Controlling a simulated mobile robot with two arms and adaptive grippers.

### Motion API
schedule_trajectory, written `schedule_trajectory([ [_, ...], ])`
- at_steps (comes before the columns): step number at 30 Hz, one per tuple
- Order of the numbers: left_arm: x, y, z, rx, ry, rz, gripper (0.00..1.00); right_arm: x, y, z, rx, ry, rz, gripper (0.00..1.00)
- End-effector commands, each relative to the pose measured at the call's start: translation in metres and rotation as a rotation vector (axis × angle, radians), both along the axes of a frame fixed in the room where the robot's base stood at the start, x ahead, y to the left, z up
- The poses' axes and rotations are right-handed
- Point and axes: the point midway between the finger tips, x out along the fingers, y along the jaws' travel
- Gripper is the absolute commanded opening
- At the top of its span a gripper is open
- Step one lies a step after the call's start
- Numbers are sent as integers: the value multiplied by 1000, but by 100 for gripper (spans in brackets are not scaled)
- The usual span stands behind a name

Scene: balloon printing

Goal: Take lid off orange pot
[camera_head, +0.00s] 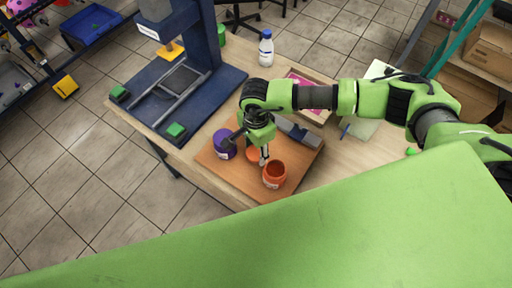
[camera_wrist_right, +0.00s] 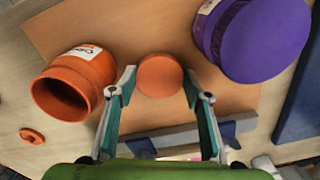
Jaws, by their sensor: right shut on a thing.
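The orange pot (camera_head: 274,177) stands upright on the brown board with its mouth uncovered; it also shows in the right wrist view (camera_wrist_right: 95,70). My right gripper (camera_head: 262,157) points down beside the pot, on its left in the head view. Its two fingers (camera_wrist_right: 160,80) are closed on the round orange lid (camera_wrist_right: 160,76), which is apart from the pot. In the head view the lid (camera_head: 253,155) is partly hidden by the gripper. I cannot tell whether the lid touches the board. My left gripper is not in view.
A purple pot (camera_head: 222,146) stands left of the gripper on the board (camera_head: 260,190). A small orange piece (camera_wrist_right: 31,135) lies on the table. A blue press (camera_head: 205,80) stands at the back left, and a white bottle (camera_head: 266,48) at the back.

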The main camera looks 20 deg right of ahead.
Motion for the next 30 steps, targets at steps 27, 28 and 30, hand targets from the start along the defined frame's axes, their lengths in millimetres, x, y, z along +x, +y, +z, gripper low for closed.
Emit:
schedule_trajectory([
  [27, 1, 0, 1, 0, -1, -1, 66, 1, 0, -2, 1, -3, 1, 52],
  [28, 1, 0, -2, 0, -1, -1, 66, 1, 0, 1, 1, -4, 1, 52],
  [30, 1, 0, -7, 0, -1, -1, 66, 2, 0, 12, 1, -6, 2, 52],
])
